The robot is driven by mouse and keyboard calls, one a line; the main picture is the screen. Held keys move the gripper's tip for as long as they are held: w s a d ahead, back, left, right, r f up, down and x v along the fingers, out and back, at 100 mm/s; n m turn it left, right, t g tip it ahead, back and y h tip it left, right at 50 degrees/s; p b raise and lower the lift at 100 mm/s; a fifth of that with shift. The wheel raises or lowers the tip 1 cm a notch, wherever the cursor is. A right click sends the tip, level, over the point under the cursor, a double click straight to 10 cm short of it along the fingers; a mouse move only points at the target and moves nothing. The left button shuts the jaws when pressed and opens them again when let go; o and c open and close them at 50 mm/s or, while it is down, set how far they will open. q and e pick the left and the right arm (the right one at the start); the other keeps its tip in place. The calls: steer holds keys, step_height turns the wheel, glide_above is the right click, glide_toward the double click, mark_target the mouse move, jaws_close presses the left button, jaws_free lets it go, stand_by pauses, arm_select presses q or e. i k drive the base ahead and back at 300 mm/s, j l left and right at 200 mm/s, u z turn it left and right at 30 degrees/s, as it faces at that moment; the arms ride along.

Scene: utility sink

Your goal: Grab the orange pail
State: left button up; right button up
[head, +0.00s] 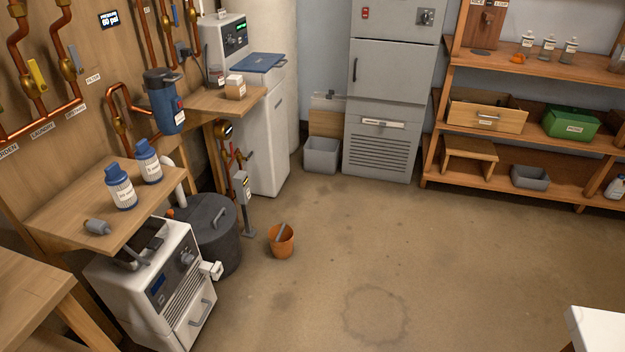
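The orange pail (281,244) stands upright on the brown floor near the middle of the head view. A grey handle or tool-like piece shows slanted at its mouth; I cannot tell which it is. The pail is to the right of a dark round lidded bin and in front of a small grey post. Neither of my grippers shows in the head view.
A dark bin (213,232) and a white machine (160,290) stand left of the pail. A grey post (243,200) stands just behind it. Wooden shelves (540,147) line the back right. A white-topped surface (598,328) juts in at lower right. The middle floor is clear.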

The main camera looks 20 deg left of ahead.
mark_target(280, 236)
steer(key=i+l+u, duration=0.1)
steer(key=i, duration=1.35)
steer(key=i+l+u, duration=0.15)
steer(key=i+u, duration=0.3)
steer(key=i+l+u, duration=1.3)
steer(key=l, duration=0.2)
